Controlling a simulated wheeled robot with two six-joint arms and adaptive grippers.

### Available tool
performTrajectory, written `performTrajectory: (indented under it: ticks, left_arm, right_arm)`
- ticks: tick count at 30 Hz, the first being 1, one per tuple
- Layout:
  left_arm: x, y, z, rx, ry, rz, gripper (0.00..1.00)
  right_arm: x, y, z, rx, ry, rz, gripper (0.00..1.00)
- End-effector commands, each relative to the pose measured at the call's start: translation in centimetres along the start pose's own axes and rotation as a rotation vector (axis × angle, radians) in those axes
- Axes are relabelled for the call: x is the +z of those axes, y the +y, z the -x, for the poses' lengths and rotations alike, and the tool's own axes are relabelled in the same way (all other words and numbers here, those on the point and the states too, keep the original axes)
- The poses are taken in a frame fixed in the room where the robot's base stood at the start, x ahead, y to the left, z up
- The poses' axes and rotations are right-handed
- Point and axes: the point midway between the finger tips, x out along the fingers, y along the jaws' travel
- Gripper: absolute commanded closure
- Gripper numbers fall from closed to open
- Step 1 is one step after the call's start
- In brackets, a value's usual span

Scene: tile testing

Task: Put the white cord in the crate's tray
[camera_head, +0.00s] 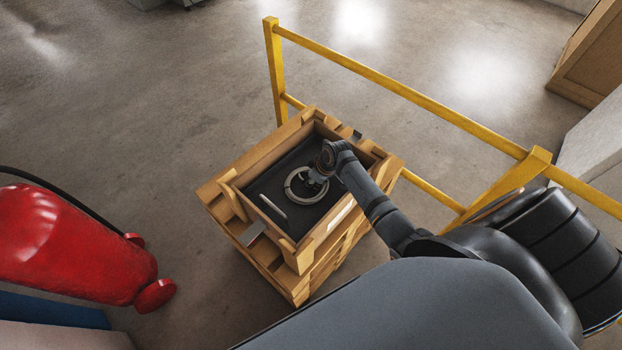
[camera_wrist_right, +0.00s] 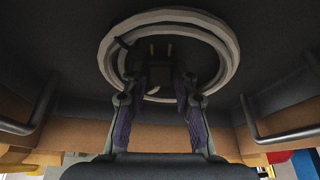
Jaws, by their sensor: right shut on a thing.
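The white cord (camera_head: 288,186) is a round coil lying flat, or almost flat, at the floor of the black tray (camera_head: 304,217) inside the wooden crate (camera_head: 294,257). In the right wrist view the cord (camera_wrist_right: 233,52) forms a ring around the fingertips. My right gripper (camera_head: 317,178) reaches down into the crate at the coil. In the right wrist view its fingers (camera_wrist_right: 160,62) are shut on the cord; the exact contact is dark. I cannot tell whether the coil touches the tray floor (camera_wrist_right: 275,50). My left gripper is out of view.
A yellow railing (camera_head: 400,90) runs behind the crate. A red extinguisher-like cylinder (camera_head: 70,245) is at the left. The tray has handles, one at its left side (camera_head: 273,206). The crate walls surround my gripper closely. Open concrete floor (camera_head: 130,120) lies to the left.

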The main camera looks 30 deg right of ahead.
Motion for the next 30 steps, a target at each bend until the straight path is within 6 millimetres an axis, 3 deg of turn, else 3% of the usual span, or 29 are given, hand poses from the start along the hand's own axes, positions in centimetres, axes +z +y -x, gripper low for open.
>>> performTrajectory:
  ticks: [7, 8, 13, 24, 30]
  left_arm:
    - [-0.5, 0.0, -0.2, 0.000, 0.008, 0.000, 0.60]
    - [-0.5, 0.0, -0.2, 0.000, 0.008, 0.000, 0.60]
    - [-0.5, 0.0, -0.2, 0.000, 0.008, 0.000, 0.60]
    - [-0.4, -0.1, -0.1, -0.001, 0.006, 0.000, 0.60]
    - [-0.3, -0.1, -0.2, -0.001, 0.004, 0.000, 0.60]
  right_arm:
    - [0.1, 0.0, -0.2, 0.001, 0.001, 0.000, 1.00]
    - [0.1, 0.0, -0.3, 0.000, 0.000, 0.000, 0.71]
    - [0.1, 0.0, -0.2, 0.000, 0.000, -0.001, 0.50]
    - [0.0, 0.1, 0.5, 0.003, 0.001, 0.000, 0.50]
    - [0.1, 0.2, 4.7, 0.006, 0.001, 0.003, 0.50]
